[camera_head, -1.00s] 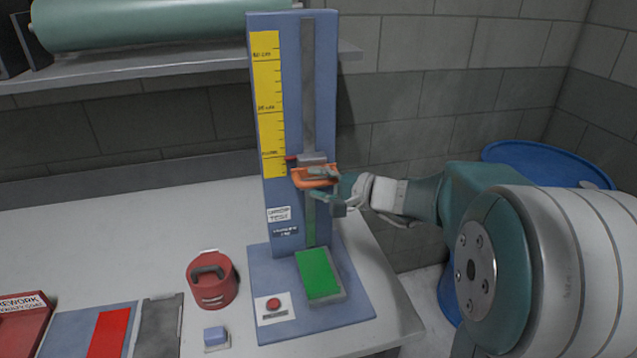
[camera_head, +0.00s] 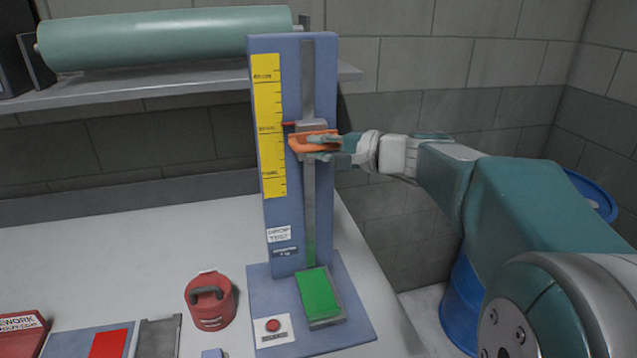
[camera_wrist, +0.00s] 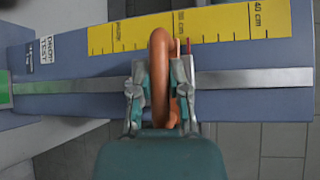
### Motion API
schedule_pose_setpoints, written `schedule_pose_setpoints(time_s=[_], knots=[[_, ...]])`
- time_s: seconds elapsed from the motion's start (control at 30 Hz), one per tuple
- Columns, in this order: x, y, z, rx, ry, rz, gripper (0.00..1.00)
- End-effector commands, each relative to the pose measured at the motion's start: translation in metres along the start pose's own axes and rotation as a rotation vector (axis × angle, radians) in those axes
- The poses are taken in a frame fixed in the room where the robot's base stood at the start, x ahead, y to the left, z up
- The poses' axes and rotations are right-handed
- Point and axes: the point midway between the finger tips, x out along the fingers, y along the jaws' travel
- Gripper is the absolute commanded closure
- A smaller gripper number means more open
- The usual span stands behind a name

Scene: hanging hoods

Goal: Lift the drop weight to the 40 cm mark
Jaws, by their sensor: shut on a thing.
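The drop weight's orange handle (camera_head: 314,143) sits on a grey carriage (camera_head: 311,127) on the rail of the blue upright drop tester (camera_head: 290,190). My gripper (camera_head: 325,141) is shut on the handle. The wrist view shows the fingers (camera_wrist: 160,88) closed on both sides of the orange handle (camera_wrist: 160,62). The red pointer (camera_head: 288,123) is near the middle label of the yellow scale (camera_head: 269,105), clearly below the 40 cm mark (camera_wrist: 258,20). The middle label's number is hard to read. A green pad (camera_head: 318,293) lies on the base below.
A red button (camera_head: 273,325) is on the base's front left. A red canister (camera_head: 210,302) stands left of it. A shelf (camera_head: 150,97) with a green roll (camera_head: 165,38) is behind. A blue barrel (camera_head: 458,305) stands at the right. The tabletop's left middle is clear.

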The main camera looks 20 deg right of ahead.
Motion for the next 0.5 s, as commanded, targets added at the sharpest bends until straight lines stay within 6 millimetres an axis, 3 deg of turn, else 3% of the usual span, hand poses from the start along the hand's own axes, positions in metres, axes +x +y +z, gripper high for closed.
schedule_pose_setpoints(time_s=[0.03,0.2,0.5], knots=[[-0.002,-0.017,0.003,-0.009,-0.001,-0.006,1.00],[-0.008,-0.054,0.009,-0.006,-0.002,-0.005,1.00],[-0.013,-0.086,0.014,-0.003,-0.003,-0.004,1.00]])
